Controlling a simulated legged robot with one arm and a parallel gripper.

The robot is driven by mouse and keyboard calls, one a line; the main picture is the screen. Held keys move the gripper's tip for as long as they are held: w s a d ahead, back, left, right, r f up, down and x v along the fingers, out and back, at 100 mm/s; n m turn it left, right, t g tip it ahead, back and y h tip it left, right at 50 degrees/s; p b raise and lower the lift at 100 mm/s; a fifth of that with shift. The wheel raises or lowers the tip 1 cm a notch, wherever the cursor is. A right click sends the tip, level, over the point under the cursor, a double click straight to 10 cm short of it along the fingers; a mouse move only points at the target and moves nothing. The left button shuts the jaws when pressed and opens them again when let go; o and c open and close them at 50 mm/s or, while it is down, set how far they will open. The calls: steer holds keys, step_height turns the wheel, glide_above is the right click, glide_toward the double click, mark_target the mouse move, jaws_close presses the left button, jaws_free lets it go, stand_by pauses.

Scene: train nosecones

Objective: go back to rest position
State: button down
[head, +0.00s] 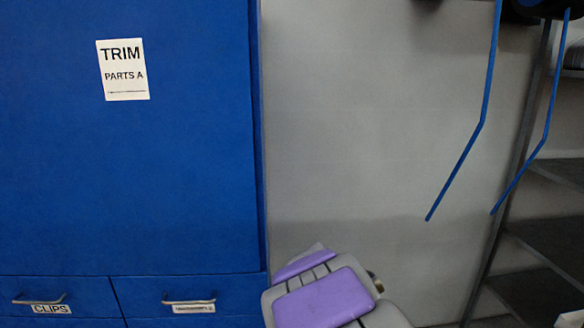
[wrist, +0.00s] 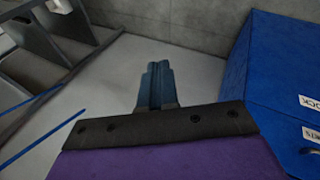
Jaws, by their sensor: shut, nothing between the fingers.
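My gripper (wrist: 157,68) shows in the wrist view as two blue-grey fingers pressed together. It is shut with nothing in it and points out over bare floor. The purple and grey part low in the head view is my own arm; I cannot make out the fingers there. No task object is held or touched.
A blue cabinet (head: 180,190) labelled "TRIM PARTS A" stands left in the head view, with drawers (head: 55,292) below; a blue box shape is right in the wrist view. Thin bent blue rods (head: 484,110) hang at upper right. Dark shelves (head: 545,240) stand at far right.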

steer(key=s+r+m+g+y, duration=0.2)
steer(key=s+g+y, duration=0.3)
steer(key=s, duration=2.7)
steer(key=shift+s+a+m, duration=0.15)
steer(key=shift+s+m, duration=0.05)
steer(key=shift+m, duration=0.5)
steer(key=shift+r, duration=0.1)
